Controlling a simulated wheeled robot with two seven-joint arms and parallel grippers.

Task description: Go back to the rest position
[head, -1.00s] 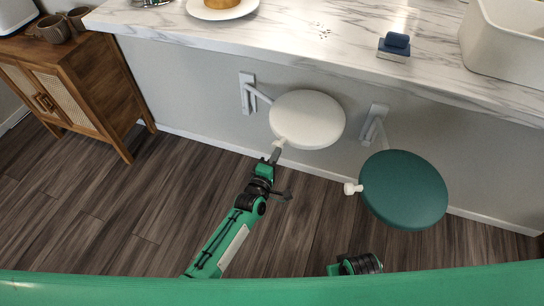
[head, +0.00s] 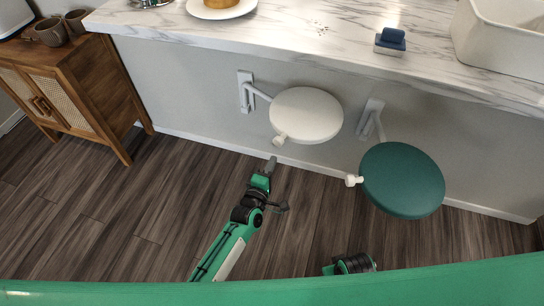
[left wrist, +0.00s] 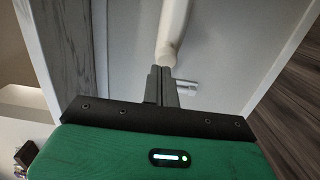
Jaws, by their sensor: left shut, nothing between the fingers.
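My left gripper (head: 271,164) is shut and empty. In the head view it is over the floor, a little below and left of the white round seat (head: 306,115) and its small white knob (head: 279,140), with a gap between. In the left wrist view its two fingers (left wrist: 161,72) are together, with a white bar (left wrist: 172,30) ahead of them. A green and black part of my right arm (head: 350,264) shows at the bottom of the head view; its gripper is out of view.
A dark green round seat (head: 402,180) is on the right, mounted like the white one under the marble counter (head: 290,40). A wooden cane cabinet (head: 75,85) stands at the left. The dark wood floor (head: 150,210) between is clear. A blue brush (head: 391,40) and white basin (head: 505,40) are on the counter.

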